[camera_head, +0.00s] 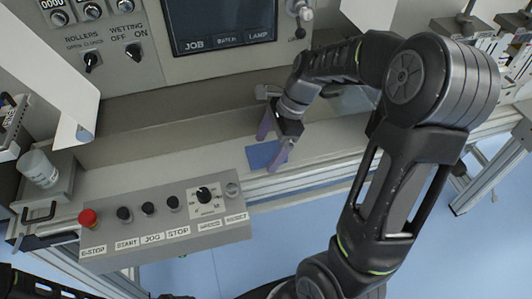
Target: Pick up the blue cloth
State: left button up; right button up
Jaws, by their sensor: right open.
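The blue cloth (262,155) lies flat on the pale ledge of the machine, just behind the control box. My right gripper (272,147) is open, with its purple fingers apart above the cloth. One finger is near the cloth's right edge and the other is behind its left part. I cannot tell whether the fingertips touch the cloth. My left arm shows only as dark parts at the bottom left edge, and its gripper cannot be made out.
A grey control box (165,215) with a red stop button (88,217) stands in front of the ledge. The ledge left of the cloth is clear.

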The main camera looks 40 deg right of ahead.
aim_at(268, 151)
jog(key=shift+f, duration=0.15)
jog(key=c, duration=1.4)
jog(key=shift+c, duration=0.2)
notch_tip(268, 151, up, 10)
jog(key=shift+r, duration=0.2)
